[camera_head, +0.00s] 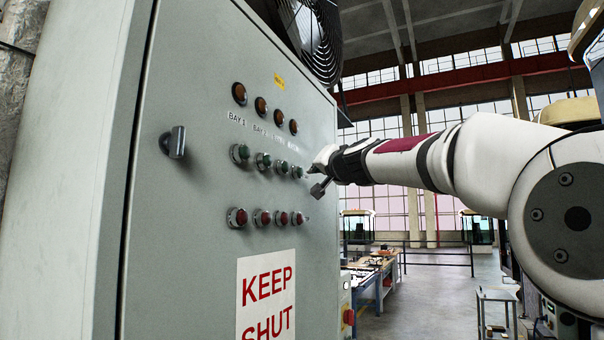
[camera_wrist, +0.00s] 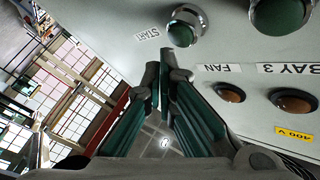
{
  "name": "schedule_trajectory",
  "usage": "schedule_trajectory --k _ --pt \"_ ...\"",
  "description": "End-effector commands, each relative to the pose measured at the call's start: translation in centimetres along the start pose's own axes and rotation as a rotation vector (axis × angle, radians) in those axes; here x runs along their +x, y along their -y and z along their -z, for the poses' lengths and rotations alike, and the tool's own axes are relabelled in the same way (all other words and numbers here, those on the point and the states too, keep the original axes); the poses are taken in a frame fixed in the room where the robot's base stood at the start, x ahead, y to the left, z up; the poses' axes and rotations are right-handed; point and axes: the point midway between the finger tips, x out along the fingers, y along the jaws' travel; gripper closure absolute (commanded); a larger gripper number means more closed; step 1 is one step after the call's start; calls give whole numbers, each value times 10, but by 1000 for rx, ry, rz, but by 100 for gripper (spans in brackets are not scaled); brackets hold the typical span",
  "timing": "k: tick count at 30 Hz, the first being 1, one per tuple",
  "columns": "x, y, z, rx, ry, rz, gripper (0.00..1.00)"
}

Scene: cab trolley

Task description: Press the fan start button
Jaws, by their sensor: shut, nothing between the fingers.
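The grey cabinet door (camera_head: 200,90) carries a row of green buttons below a row of amber lamps. The rightmost green button (camera_head: 297,172) is in the column at the door's right side. In the wrist view, a green button (camera_wrist: 181,34) with a bright metal collar sits beside a START label (camera_wrist: 148,33), in line with the FAN label (camera_wrist: 218,67) and its amber lamp (camera_wrist: 229,93). My gripper (camera_head: 315,178) is just right of the green row. In the wrist view, my gripper's shut, empty fingertips (camera_wrist: 166,62) appear just below the START button; contact cannot be told.
Red buttons (camera_head: 264,218) form a row below the green ones. A latch handle (camera_head: 174,142) sticks out at the door's left. A KEEP SHUT sign (camera_head: 266,292) is below. A caged fan (camera_head: 312,38) is above. Workbenches (camera_head: 372,275) stand beyond the cabinet.

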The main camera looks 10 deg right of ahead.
Motion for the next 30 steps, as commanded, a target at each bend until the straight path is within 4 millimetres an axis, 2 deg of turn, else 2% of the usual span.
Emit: schedule_trajectory --k 30 --pt "6 4 -4 0 0 0 100"
